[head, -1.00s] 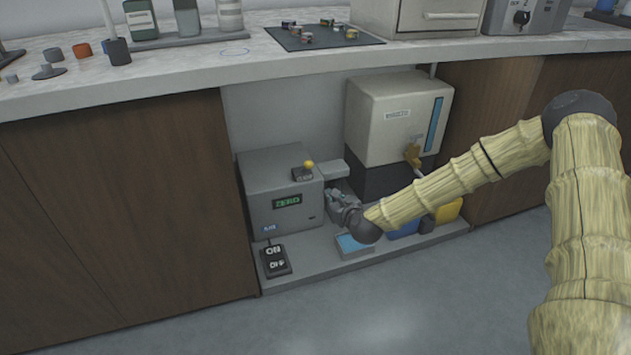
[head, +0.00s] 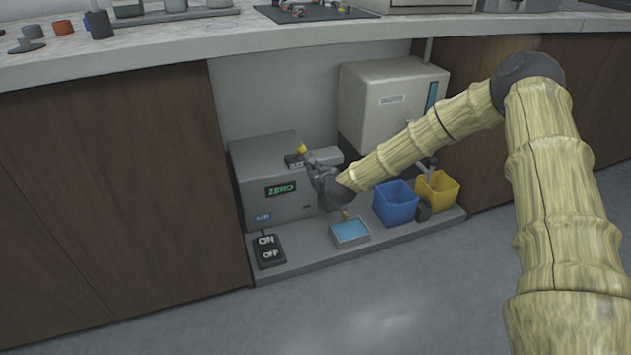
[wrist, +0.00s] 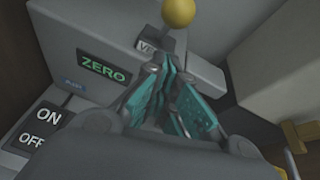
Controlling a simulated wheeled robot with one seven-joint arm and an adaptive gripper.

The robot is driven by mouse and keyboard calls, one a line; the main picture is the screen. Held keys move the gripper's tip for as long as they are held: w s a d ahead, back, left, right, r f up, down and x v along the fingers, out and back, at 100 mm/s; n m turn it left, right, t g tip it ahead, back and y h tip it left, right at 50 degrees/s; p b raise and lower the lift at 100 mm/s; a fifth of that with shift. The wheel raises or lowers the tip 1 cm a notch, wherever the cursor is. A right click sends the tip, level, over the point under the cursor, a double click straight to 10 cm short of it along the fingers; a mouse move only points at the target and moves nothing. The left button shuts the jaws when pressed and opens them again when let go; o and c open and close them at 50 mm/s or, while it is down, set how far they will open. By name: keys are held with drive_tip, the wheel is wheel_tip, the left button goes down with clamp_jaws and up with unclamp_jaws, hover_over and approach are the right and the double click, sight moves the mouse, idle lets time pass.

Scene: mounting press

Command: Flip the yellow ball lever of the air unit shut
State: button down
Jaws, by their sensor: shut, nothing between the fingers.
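The air unit (head: 272,205) is a grey box with a green ZERO display, low in the open bay under the counter. Its yellow ball lever (head: 302,149) stands up from a dark plate on top, the ball tilted a little. In the wrist view the yellow ball (wrist: 178,12) is at the top edge, just beyond my fingertips. My gripper (head: 312,160) is at the unit's upper right edge, close to the lever; I cannot tell whether it touches. In the wrist view my gripper (wrist: 166,66) has its teal-padded fingers together at the tips, empty. The lever's foot is partly hidden by the fingers.
An ON/OFF switch (head: 268,250) lies in front of the unit. A blue-topped tray (head: 350,232), a blue bin (head: 397,203) and a yellow bin (head: 438,188) stand to the right. A large beige box (head: 385,98) is behind my arm. The counter edge (head: 200,48) overhangs the bay.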

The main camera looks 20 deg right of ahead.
drive_tip(key=shift+w+a+r+b, duration=0.2)
drive_tip(key=shift+w+r, duration=0.1)
drive_tip(key=shift+r, duration=0.1)
drive_tip(key=shift+w+a+r+b, duration=0.15)
drive_tip(key=shift+w+r, duration=0.1)
drive_tip(key=shift+r, duration=0.15)
drive_tip(key=shift+d+r+p, duration=0.1)
drive_tip(key=shift+r+p, duration=0.05)
drive_tip(key=shift+p, duration=0.15)
